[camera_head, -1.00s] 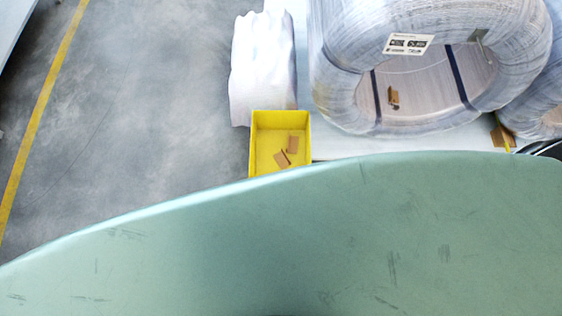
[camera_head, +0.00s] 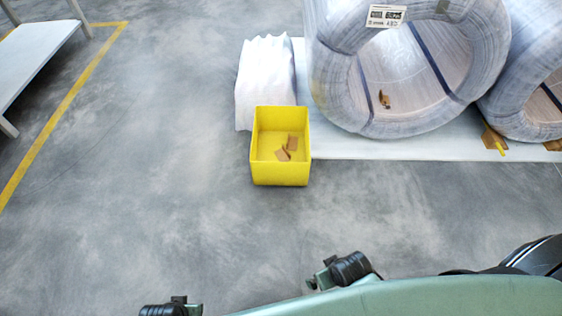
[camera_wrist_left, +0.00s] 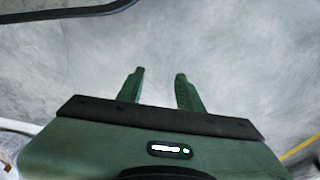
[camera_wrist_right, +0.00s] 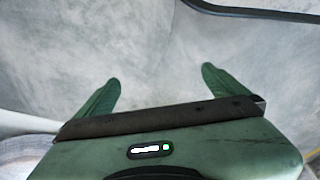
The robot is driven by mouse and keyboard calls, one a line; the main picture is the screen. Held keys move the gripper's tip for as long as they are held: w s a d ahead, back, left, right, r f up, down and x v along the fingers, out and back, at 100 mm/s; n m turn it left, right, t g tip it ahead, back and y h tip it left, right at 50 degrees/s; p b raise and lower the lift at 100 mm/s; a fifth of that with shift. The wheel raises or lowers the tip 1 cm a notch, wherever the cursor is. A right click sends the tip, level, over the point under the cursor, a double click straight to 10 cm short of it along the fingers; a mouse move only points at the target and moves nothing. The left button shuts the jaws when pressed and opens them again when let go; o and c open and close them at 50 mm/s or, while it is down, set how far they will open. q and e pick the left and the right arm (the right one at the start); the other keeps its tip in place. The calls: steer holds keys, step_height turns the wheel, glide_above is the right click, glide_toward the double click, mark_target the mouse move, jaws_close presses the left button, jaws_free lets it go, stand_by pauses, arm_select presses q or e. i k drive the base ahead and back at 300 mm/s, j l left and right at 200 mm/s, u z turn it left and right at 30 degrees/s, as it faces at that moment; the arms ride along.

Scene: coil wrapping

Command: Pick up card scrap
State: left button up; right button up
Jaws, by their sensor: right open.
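A brown card scrap (camera_head: 385,100) lies inside the opening of the large wrapped coil (camera_head: 340,90). Another brown card piece (camera_head: 494,140) lies on the white platform between the two coils, with a small yellow strip by it. Two brown scraps (camera_head: 287,150) lie in the yellow bin (camera_head: 280,174) on the floor. My left gripper (camera_wrist_left: 159,73) has its fingers apart with nothing between them. My right gripper (camera_wrist_right: 160,72) is open wider and empty.
A white draped bundle (camera_head: 265,80) stands behind the bin. A second wrapped coil (camera_head: 530,75) is at the right on the white platform (camera_head: 400,150). A pale table (camera_head: 35,60) stands at the left by a yellow floor line (camera_head: 68,105). The floor (camera_head: 150,180) between is clear.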

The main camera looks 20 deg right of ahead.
mark_target(384, 100)
steer(key=z, duration=1.3)
